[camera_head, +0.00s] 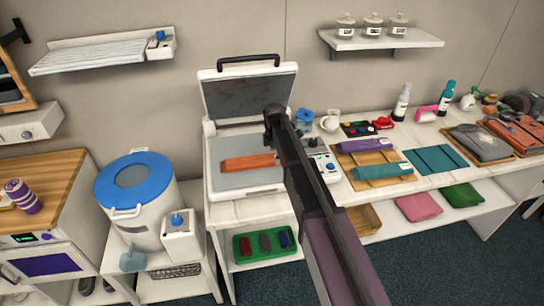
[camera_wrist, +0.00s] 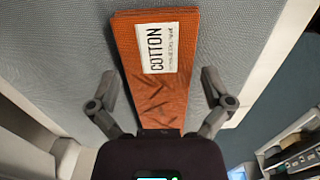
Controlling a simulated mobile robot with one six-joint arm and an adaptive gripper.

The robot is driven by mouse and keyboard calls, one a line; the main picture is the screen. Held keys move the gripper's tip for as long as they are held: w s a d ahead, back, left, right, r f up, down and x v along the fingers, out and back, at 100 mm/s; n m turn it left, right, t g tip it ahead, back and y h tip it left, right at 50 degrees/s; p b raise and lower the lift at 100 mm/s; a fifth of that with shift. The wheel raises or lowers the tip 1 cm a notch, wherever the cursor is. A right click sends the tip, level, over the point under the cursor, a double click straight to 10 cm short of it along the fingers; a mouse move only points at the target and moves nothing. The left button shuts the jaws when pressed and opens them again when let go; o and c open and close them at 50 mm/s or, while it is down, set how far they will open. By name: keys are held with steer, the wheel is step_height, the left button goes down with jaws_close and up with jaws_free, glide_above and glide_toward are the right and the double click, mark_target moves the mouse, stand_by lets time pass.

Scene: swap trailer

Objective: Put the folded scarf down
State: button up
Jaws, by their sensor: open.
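The folded scarf is an orange, ribbed bundle with a white COTTON label (camera_wrist: 160,48). In the head view the scarf (camera_head: 247,162) lies flat on the grey lower plate (camera_head: 230,182) of an open press. In the wrist view my gripper (camera_wrist: 158,76) is open, with one finger on each side of the scarf and visible gaps between. The scarf's near end reaches to the gripper's palm; whether they touch I cannot tell. In the head view my dark arm crosses over the press's right side, and the gripper itself is not clearly seen.
The press lid (camera_head: 250,95) stands raised behind the plate. A white drum with a blue lid (camera_head: 132,181) is at left. At right, a counter holds a wooden tray (camera_head: 352,158) with folded purple and teal cloths, and a teal mat (camera_head: 436,160). A green tray (camera_head: 240,259) sits below.

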step_height(320, 180, up, 12)
steer(key=p, duration=1.1)
steer(key=shift+p, duration=0.4)
stand_by(0.5)
steer(key=s+d+m, duration=2.1)
steer(key=s+d, duration=0.1)
steer(key=s, duration=0.3)
steer(key=shift+s, duration=0.35)
steer(key=shift+f, duration=0.1)
